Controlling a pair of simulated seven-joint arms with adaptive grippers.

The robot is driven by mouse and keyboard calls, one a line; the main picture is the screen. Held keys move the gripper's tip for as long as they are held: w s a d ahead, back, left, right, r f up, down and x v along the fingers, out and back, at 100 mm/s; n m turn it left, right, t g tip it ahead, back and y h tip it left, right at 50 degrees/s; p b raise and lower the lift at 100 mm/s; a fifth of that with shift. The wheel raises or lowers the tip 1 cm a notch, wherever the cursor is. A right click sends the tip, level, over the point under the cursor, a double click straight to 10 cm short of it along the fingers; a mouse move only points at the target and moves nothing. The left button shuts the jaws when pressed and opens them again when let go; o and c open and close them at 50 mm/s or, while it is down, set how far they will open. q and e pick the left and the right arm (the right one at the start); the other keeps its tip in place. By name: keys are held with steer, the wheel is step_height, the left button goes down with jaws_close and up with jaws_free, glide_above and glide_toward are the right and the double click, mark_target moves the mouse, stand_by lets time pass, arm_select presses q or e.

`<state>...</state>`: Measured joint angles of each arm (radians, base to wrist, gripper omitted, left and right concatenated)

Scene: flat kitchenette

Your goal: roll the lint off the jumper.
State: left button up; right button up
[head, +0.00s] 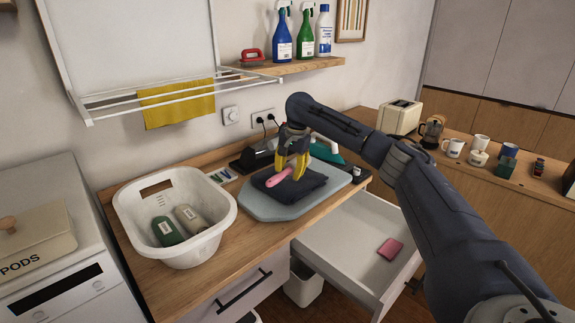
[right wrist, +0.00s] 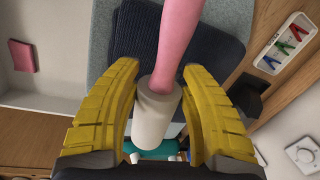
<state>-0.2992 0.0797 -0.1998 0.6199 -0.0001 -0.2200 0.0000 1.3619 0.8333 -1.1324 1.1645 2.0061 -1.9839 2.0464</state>
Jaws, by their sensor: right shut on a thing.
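The dark navy jumper (head: 310,185) lies folded on a grey board on the wooden counter; its ribbed cloth shows in the right wrist view (right wrist: 160,38). My right gripper (head: 290,166) is shut on the lint roller, with its yellow fingers either side of the white roll (right wrist: 156,112). The roller's pink handle (head: 279,177) points away from the fingers, over the jumper. I cannot tell whether the roller touches the cloth, and no lint can be made out. My left gripper is not in view.
A white basket (head: 128,207) with two bottles stands left of the grey board (head: 262,212). A teal iron (head: 327,151) is behind the jumper. An open drawer (head: 345,245) holding a pink item (head: 390,249) juts out at the front right.

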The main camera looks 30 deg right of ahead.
mark_target(290, 183)
steer(key=shift+f, duration=0.85)
steer(key=shift+a+f, duration=0.45)
steer(key=shift+f, duration=0.15)
jaws_close()
steer(key=shift+s+a, duration=0.25)
steer(key=shift+a, duration=0.55)
steer(key=shift+s+a, duration=0.2)
steer(key=shift+a, duration=0.6)
steer(key=shift+d, duration=0.3)
steer(key=shift+w+d, duration=0.2)
steer(key=shift+d, duration=0.7)
steer(key=shift+w+d, duration=0.2)
steer(key=shift+d, duration=0.65)
step_height(290, 183, up, 2)
steer(key=shift+w+r, duration=0.1)
steer(key=shift+r, duration=2.9)
steer(key=shift+a, duration=0.1)
